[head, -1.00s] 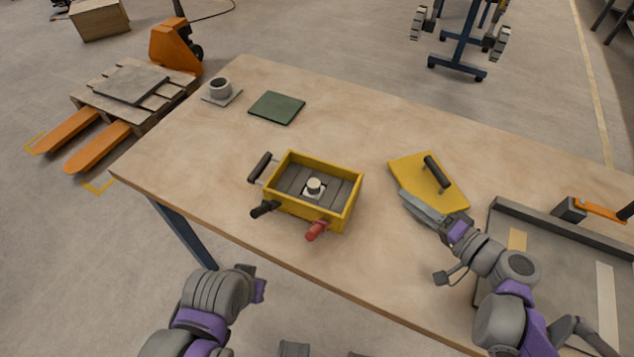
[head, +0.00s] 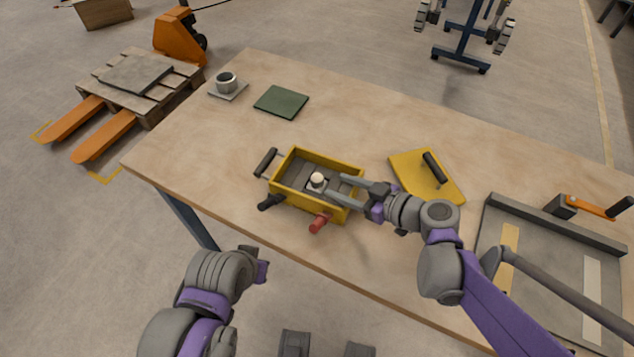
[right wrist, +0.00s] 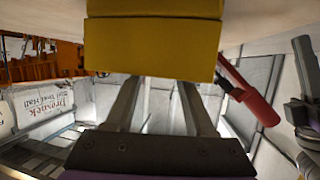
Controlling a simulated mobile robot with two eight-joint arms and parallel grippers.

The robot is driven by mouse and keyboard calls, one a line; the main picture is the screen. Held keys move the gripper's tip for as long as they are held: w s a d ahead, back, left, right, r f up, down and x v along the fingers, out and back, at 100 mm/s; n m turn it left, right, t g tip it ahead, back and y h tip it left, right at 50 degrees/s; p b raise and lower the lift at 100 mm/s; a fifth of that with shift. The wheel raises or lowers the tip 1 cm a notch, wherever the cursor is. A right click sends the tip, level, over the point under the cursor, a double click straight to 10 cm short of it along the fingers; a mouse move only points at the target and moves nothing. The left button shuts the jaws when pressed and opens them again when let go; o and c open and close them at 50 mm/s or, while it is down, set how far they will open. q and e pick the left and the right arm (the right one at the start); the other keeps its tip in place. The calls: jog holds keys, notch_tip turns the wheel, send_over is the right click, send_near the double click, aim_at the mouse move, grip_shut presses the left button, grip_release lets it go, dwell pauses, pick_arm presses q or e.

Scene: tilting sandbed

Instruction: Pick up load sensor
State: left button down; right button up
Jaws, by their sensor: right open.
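The load sensor (head: 317,180) is a small pale cylinder on a square base. It stands upright inside the yellow sandbed box (head: 290,197). My right gripper (head: 332,189) is open and reaches in from the right over the box's right wall, its fingertips close beside the sensor. I cannot tell whether they touch it. In the right wrist view, the yellow wall (right wrist: 152,45) hides the fingertips and the sensor; the two fingers (right wrist: 160,95) show apart. My left gripper (head: 262,270) is low, off the table's front edge, and its jaws are not clear.
The box has black handles (head: 271,201) and a red handle (head: 320,222). A yellow plate with a black grip (head: 408,165) lies to the right, beside a grey tray (head: 560,228). A green mat (head: 281,102) and a grey cup (head: 227,82) are at the back left.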

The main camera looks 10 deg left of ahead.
aim_at(322, 180)
jog(key=x, duration=0.5)
jog(key=shift+s+a, duration=0.1)
jog(key=shift+a, duration=0.15)
grip_shut()
